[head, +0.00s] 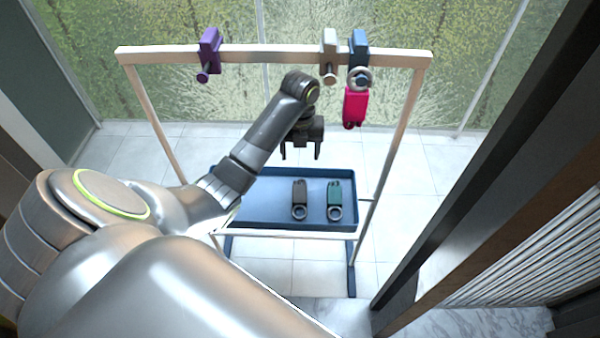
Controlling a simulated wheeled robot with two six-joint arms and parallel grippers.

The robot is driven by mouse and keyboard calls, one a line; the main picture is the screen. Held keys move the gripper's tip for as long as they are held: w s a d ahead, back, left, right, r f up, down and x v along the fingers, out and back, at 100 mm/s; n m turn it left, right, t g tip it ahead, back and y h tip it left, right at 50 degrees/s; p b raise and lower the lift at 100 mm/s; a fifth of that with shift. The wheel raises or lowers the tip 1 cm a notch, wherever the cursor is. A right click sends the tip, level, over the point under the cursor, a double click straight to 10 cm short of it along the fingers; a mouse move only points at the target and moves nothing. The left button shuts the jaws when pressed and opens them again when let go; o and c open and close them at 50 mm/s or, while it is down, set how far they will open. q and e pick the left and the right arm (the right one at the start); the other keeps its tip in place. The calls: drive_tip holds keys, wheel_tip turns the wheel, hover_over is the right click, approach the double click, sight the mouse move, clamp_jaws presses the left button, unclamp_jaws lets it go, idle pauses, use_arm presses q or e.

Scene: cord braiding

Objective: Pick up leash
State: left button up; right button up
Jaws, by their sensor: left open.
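Two leash-like pieces with grey rings lie in the blue tray (262,213). One is a dark grey leash (299,188); the other is a teal leash (335,189). A red-pink leash (355,105) hangs by its ring from the blue clamp (359,42) on the rack's top bar. My left gripper (300,155) is open and empty, its fingers pointing down. In the picture it shows above the dark grey leash, apart from it, and left of the red-pink leash. My right gripper is not in view.
A wooden rack (270,52) stands around the tray. Its top bar also carries a purple clamp (209,45) and a pale grey clamp (330,42), each with an empty peg. Dark beams (460,190) stand at right. The left part of the tray is largely bare.

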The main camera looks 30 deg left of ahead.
use_arm(q)
drive_tip(key=b, duration=0.4)
hover_over(299, 190)
wheel_tip(299, 190, down, 5)
wheel_tip(299, 190, down, 4)
drive_tip(key=b, duration=0.4)
drive_tip(key=shift+w+d+f, duration=0.1)
drive_tip(key=shift+w+f, duration=0.05)
drive_tip(key=shift+f, duration=0.1)
drive_tip(key=shift+f+b, duration=0.6)
drive_tip(key=shift+b, duration=0.25)
drive_tip(key=shift+f, duration=0.2)
wheel_tip(299, 190, down, 4)
drive_tip(key=shift+f+b, duration=0.1)
drive_tip(key=shift+b, duration=0.45)
drive_tip(key=shift+f, duration=0.5)
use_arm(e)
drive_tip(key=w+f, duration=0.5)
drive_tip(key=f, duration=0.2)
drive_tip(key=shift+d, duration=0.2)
use_arm(q)
drive_tip(key=c, duration=1.1)
